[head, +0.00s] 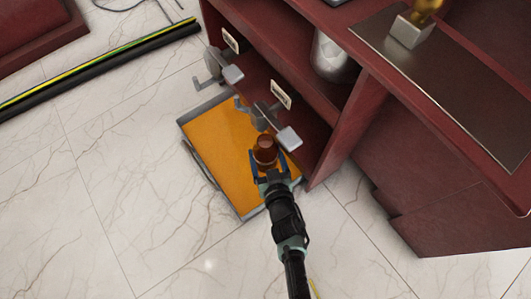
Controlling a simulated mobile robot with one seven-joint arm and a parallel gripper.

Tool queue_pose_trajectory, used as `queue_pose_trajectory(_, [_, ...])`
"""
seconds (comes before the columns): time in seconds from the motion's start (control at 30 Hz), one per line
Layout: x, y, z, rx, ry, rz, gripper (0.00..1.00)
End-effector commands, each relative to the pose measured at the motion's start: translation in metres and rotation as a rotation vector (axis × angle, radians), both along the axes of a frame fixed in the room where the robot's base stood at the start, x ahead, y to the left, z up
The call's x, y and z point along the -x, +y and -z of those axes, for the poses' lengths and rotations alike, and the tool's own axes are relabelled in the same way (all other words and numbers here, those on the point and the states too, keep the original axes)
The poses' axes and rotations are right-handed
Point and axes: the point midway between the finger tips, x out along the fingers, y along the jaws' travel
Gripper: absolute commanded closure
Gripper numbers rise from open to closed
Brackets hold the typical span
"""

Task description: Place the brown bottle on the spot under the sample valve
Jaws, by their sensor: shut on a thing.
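My gripper (268,171) reaches in from the bottom of the head view and is shut on the brown bottle (265,148). I see the bottle from above, so its base is hidden. It is over the right part of an orange tray (215,142) with a grey rim. A grey valve (262,114) with a pale square handle sits just above the bottle in the picture, in front of the cabinet. A second, similar valve (222,68) is further up and left. I cannot tell whether the bottle touches the tray, or which valve is the sample valve.
The dark red cabinet (375,140) with open shelves stands on the right, close to my gripper. A silvery container (330,58) is on its shelf. White labels are by the valves. A black and yellow-green bar (95,65) lies on the left. The marble floor (110,180) is clear at left.

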Motion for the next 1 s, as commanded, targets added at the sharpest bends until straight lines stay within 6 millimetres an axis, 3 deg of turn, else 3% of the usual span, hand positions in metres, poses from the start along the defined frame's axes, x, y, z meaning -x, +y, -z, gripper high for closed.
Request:
queue_pose_trajectory(0.03, [-0.001, 0.001, 0.001, -0.001, -0.001, -0.001, 0.90])
queue_pose_trajectory(0.07, [0.000, 0.000, 0.002, 0.000, 0.000, 0.000, 0.20])
queue_pose_trajectory(0.17, [0.000, 0.000, 0.002, 0.001, 0.000, 0.000, 0.02])
queue_pose_trajectory(0.57, [0.003, -0.002, -0.003, 0.001, 0.002, 0.002, 0.00])
queue_pose_trajectory(0.77, [0.021, -0.007, -0.012, 0.000, 0.003, 0.004, 0.00])
queue_pose_trajectory(1.0, [0.058, -0.016, -0.026, 0.000, 0.005, 0.004, 0.00])
